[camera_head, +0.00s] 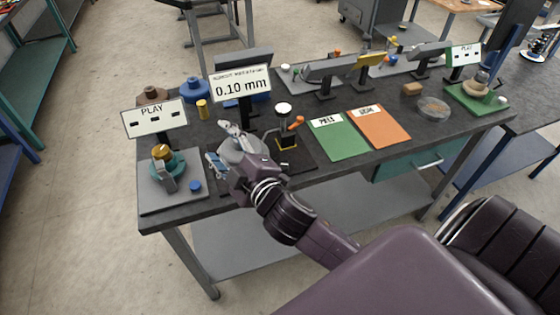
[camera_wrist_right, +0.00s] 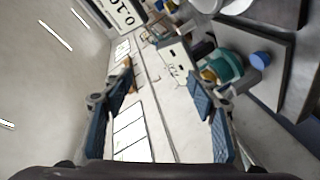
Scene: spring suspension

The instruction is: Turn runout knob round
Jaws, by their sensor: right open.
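The runout station stands on the dark bench below a display (camera_head: 241,87) reading 0.10 mm. A grey round part (camera_head: 246,149) sits there, mostly hidden behind my right gripper; I cannot tell whether it is the runout knob. My right gripper (camera_head: 223,143) is beside and in front of this part, with its fingers spread. In the wrist view my right gripper (camera_wrist_right: 160,102) is open, with nothing between its blue pads. The display shows tilted at the top of that view (camera_wrist_right: 122,12). My left gripper is not in view.
A PLAY sign (camera_head: 155,118) and a grey plate (camera_head: 160,199) with a teal fixture and blue knob (camera_head: 195,186) stand at left. A dial gauge (camera_head: 284,108) with an orange-tipped lever stands close right. Green (camera_head: 338,136) and orange (camera_head: 379,127) mats lie farther right.

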